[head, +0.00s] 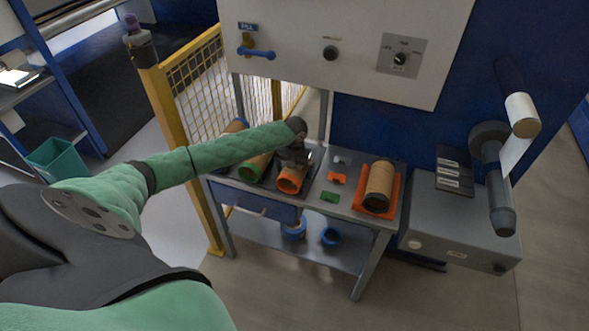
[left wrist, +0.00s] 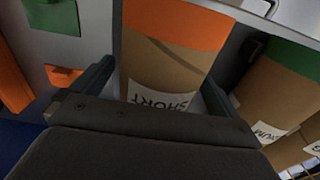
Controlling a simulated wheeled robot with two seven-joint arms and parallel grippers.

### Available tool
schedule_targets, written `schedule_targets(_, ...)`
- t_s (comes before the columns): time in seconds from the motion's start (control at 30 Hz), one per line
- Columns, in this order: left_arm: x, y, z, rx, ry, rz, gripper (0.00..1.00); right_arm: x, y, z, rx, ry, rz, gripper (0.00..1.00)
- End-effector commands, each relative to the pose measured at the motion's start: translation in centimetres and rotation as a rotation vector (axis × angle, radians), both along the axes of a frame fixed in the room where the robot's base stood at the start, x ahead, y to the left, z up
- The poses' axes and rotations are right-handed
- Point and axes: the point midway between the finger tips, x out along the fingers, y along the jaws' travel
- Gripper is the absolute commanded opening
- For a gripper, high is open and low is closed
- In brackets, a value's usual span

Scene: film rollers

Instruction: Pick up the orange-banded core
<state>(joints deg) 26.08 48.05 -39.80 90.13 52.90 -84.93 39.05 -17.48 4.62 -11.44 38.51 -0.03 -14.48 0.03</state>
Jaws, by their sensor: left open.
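The orange-banded core (head: 291,181) is a brown cardboard tube with orange at its end, lying on the grey bench. In the left wrist view the core (left wrist: 175,65) shows an orange band and a label reading "SHORT". My left gripper (head: 294,163) is over it. In the left wrist view my left gripper (left wrist: 157,88) is open, with one finger on each side of the core; whether they touch it I cannot tell. A green-banded core (head: 255,167) lies just left of it, and shows on the right in the left wrist view (left wrist: 278,85). My right gripper is not in view.
A blue-banded core (head: 236,126) lies farther left. Small orange (head: 337,178) and green (head: 330,197) pieces lie between. A white panel (head: 345,40) stands behind the bench.

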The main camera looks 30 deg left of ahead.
Motion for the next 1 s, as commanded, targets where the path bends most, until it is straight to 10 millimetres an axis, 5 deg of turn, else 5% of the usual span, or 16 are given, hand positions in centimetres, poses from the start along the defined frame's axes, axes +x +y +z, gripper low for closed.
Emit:
schedule_targets(0.3, -0.02, -0.01, -0.34, 0.0, 0.0, 0.0, 1.0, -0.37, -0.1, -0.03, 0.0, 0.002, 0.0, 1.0)
schedule_targets(0.6, 0.0, -0.01, -0.29, 0.0, -0.001, 0.0, 0.44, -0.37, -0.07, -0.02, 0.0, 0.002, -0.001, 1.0)
schedule_targets(1.0, 0.06, 0.04, 0.35, -0.001, -0.002, 0.0, 0.44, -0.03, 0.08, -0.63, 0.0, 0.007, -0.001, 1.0)
